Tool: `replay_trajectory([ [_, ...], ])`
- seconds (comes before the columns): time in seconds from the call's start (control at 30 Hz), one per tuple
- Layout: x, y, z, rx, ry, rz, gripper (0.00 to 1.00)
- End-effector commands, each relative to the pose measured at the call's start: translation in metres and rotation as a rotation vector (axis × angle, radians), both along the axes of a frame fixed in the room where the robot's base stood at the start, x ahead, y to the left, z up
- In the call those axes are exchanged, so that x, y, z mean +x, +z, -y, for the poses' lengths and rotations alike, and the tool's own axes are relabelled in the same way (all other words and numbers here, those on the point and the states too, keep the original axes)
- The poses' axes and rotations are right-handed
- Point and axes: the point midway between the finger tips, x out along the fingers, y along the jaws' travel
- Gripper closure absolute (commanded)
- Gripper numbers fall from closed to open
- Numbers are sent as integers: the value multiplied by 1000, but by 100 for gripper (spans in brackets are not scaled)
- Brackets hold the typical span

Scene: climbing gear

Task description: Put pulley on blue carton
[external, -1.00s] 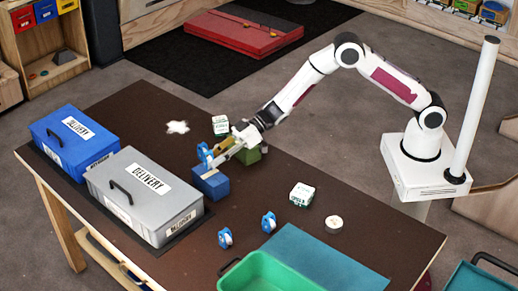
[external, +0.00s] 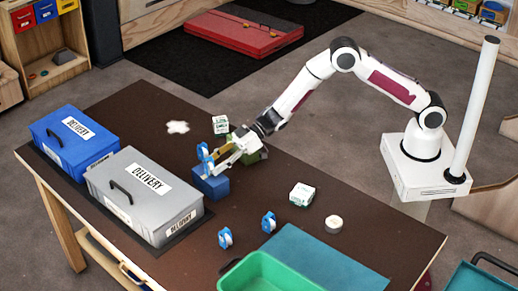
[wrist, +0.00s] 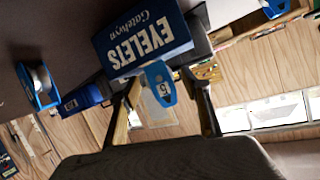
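The blue carton (external: 211,187) stands on the dark table, right of the grey delivery box. In the wrist view it shows lettering reading EYELETS (wrist: 143,45). A blue pulley (external: 205,155) appears to stand upright on the carton's top. In the wrist view the pulley (wrist: 160,83) shows between my two fingers, with gaps on both sides. My gripper (external: 221,157) is open around the pulley, coming in from the right. Exact contact under the pulley is hard to see.
Grey (external: 130,214) and blue (external: 60,152) delivery boxes stand at left. A green-and-white carton (external: 220,125) and an olive block (external: 255,154) are close to my gripper. Two more blue pulleys (external: 225,238) (external: 268,222), a white carton (external: 302,194), tape roll (external: 333,224) and green bin (external: 265,275) lie nearer.

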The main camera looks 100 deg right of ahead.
Motion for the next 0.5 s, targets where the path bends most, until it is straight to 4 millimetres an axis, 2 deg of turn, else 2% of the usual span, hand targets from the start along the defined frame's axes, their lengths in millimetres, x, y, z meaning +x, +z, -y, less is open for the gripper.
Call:
replay_trajectory([
  [0.3, 0, 3, 0, 0, 0, 0, 53],
  [0.5, -9, 8, 6, 0, -1, 1, 53],
])
